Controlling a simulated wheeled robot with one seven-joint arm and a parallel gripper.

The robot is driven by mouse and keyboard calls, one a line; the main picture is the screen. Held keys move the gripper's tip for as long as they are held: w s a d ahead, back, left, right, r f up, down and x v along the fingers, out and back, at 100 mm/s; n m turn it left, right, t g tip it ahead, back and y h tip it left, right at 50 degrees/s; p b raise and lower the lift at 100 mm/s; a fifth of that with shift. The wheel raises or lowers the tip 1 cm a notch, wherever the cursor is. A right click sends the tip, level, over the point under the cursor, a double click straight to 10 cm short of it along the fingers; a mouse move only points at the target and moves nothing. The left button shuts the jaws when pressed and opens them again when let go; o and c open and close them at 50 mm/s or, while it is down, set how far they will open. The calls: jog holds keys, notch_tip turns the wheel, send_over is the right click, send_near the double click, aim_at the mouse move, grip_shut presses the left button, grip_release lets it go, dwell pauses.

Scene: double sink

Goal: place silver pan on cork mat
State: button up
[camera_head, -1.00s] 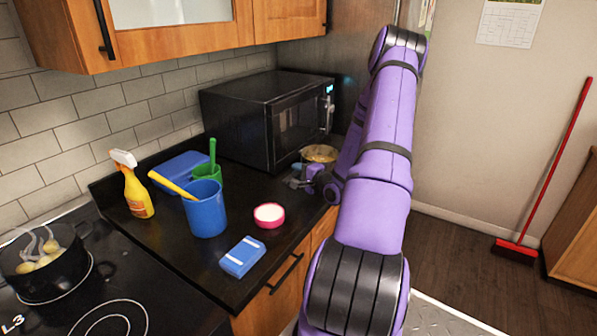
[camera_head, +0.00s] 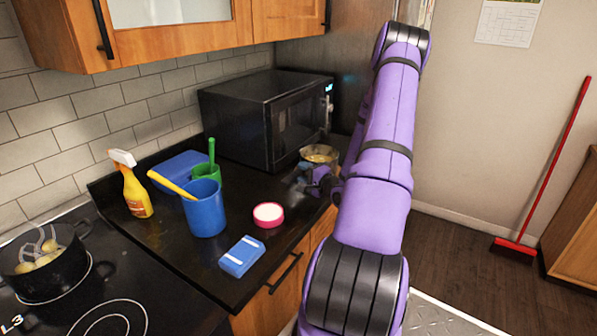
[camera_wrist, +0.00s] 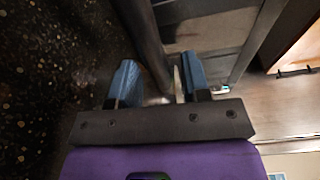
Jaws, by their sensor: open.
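A round metal-rimmed pan (camera_head: 320,154) with yellowish contents stands at the far right end of the black counter, beside the microwave; it seems to be the silver pan. My gripper (camera_head: 300,184) is just in front of it and low over the counter. In the wrist view my gripper (camera_wrist: 160,80) is open, its two blue fingers apart. A dark bar runs between and beyond the fingers; I cannot tell whether it is the pan's handle or whether it touches them. I cannot make out a cork mat in either view.
The black microwave (camera_head: 268,120) stands behind my gripper. A black pot (camera_head: 45,282) stands on the hob.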

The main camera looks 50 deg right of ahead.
jog(key=s, duration=0.2)
jog(key=s+a, duration=0.1)
jog(key=s, duration=0.5)
jog(key=shift+s+a+r, duration=0.1)
jog(key=shift+a, duration=0.1)
jog(key=shift+s+a+r, duration=0.1)
jog(key=w+a+r+n+g+y, duration=0.2)
jog(key=w+a+r+n+y, duration=0.5)
jog(key=a+r+y, duration=0.5)
jog(key=a+r+n+g+y, duration=0.1)
jog(key=a+r+n+g, duration=0.25)
jog(key=a, duration=0.35)
jog(key=a+r+n+g+y, duration=0.1)
jog(key=a+r+n+g, duration=0.1)
jog(key=a+g, duration=0.35)
jog(key=s+a+r+n+g+h, duration=0.1)
jog(key=s+a+r+n+h, duration=0.7)
jog(key=s+a+r+h, duration=0.3)
jog(key=s+a+r, duration=0.3)
jog(key=s, duration=0.2)
jog(key=shift+s+a+r, duration=0.15)
jog(key=shift+a+r, duration=0.15)
jog(key=shift+a, duration=0.1)
